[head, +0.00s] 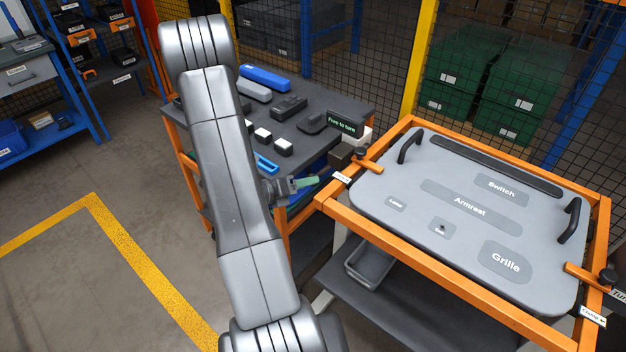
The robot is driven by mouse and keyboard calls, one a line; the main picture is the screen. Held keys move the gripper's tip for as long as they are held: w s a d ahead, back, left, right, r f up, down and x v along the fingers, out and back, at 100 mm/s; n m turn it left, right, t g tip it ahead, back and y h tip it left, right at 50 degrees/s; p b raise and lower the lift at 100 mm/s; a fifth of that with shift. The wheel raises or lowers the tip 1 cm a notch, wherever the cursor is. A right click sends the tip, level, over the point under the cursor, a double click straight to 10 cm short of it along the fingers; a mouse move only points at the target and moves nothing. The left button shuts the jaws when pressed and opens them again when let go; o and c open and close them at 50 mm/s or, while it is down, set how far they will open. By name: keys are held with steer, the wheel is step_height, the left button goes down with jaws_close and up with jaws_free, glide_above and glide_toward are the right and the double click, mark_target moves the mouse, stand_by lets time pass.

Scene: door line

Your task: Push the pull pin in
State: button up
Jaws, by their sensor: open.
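My gripper (308,182) is at the end of my grey arm, left of the door panel's orange frame (398,231). Its green-tipped fingers point right, toward the frame's left corner; it looks empty. The gap between the fingers is too small to make out. A dark block (342,155) and a pale block (358,135) sit at that corner, just beyond the fingertips. A black sign (341,124) above them reads "Free to turn" in green. I cannot make out the pull pin itself among these small parts, nor whether my gripper touches anything.
The grey door panel (382,182) lies in the frame, with labelled areas and two black handles. Black-knobbed clamps (361,154) hold at its left and right. A dark parts table (318,100) stands behind my gripper. A grey bin (369,268) is on the shelf below. Floor at left is clear.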

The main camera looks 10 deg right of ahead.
mark_target(313, 186)
steer(key=shift+x, duration=1.85)
